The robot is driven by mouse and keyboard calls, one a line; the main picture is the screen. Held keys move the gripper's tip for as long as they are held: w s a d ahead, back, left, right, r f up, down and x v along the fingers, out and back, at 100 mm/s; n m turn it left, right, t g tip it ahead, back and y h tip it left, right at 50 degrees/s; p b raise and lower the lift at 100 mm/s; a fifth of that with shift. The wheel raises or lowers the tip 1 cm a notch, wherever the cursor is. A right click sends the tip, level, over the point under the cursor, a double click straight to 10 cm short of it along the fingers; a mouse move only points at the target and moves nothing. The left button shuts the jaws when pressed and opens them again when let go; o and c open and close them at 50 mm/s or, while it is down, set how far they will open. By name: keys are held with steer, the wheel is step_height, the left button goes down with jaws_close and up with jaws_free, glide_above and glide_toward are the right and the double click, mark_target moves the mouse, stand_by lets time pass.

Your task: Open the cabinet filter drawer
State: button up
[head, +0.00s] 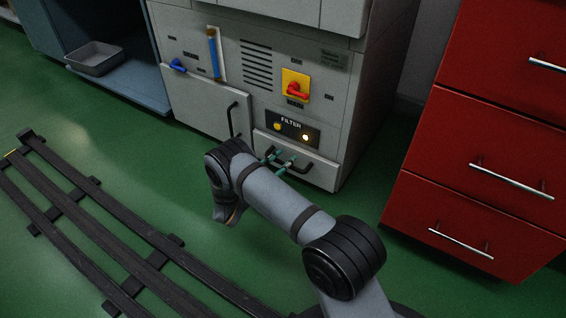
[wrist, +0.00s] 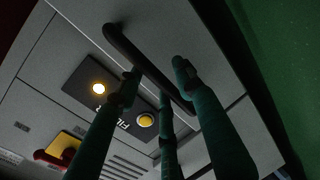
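My gripper (head: 278,158), with teal fingers, is at the handle. In the wrist view my gripper (wrist: 156,70) has fingers on both sides of the bar. The left fingertip is close to the bar; a gap shows at the right one. Whether any finger touches it, I cannot tell.
A cabinet door (head: 208,103) with a vertical handle is left of the drawer. A red switch on a yellow plate (head: 295,85) sits above. Red drawers (head: 470,160) stand at right. Dark rails (head: 110,215) cross the green floor.

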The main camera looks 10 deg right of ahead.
steer(key=shift+c, duration=1.3)
jaws_close()
